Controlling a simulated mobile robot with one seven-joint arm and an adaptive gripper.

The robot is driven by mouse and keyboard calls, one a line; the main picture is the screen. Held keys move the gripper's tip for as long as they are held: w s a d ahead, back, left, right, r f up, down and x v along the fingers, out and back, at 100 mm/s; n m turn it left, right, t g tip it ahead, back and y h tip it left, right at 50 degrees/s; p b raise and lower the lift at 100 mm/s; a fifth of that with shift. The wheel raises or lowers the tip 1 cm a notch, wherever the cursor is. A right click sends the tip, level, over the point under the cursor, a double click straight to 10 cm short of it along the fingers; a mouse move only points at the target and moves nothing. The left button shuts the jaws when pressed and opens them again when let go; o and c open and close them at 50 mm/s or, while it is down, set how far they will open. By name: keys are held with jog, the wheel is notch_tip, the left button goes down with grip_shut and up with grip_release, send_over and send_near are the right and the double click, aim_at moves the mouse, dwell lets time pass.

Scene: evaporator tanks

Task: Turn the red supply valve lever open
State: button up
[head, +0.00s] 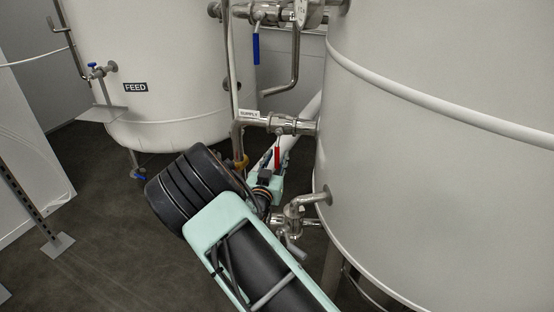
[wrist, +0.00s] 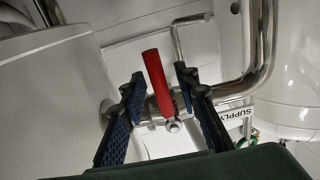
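The red supply valve lever (head: 277,158) hangs down from a steel valve on the pipe (head: 285,124) marked SUPPLY in the head view. In the wrist view the red lever (wrist: 157,78) stands between the two dark fingers of my gripper (wrist: 159,77). The gripper is open, with a visible gap on each side of the lever. The lever's pivot nut (wrist: 172,125) shows below it, between the fingers. In the head view my arm reaches up from below and hides most of the gripper, close to the lever.
A large white tank (head: 440,150) stands close on the right. Another tank (head: 165,65), labelled FEED, stands at the left. A blue-handled valve (head: 256,48) hangs above, and a steel outlet fitting (head: 297,212) sits below the lever. Grey floor (head: 110,235) is open at lower left.

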jog(key=shift+w, duration=0.1)
grip_shut()
dwell(0.3)
